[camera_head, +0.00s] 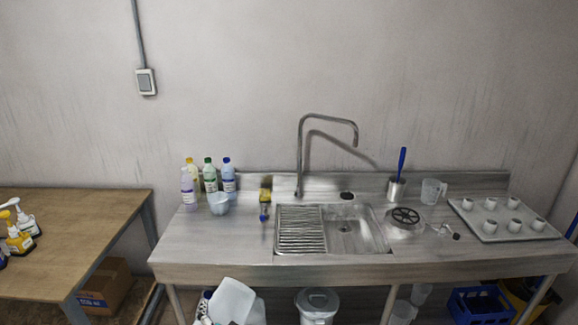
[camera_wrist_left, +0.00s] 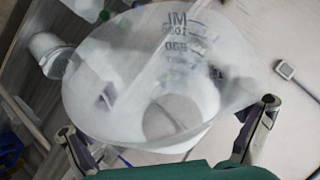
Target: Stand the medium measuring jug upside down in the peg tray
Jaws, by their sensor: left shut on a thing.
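In the left wrist view my left gripper (camera_wrist_left: 168,138) is shut on a large translucent measuring jug (camera_wrist_left: 120,75) with dark ML markings near its wide end. The jug fills the middle of that view, tilted in the picture, with a finger on each side. Whether it is the medium jug I cannot tell. In the head view the peg tray (camera_head: 483,231), pale with several short white pegs, lies at the right end of the steel counter. A clear measuring jug (camera_head: 431,191) stands left of it. Neither gripper shows in the head view.
The sink (camera_head: 345,232) has a tall tap (camera_head: 300,155) behind it. A holder with a blue-handled brush (camera_head: 402,160) stands behind a round dark-topped strainer (camera_head: 405,216). Bottles (camera_head: 209,175) and a pale bowl (camera_head: 219,203) stand at the left. Jugs (camera_head: 404,311) and a blue crate (camera_head: 480,305) sit below.

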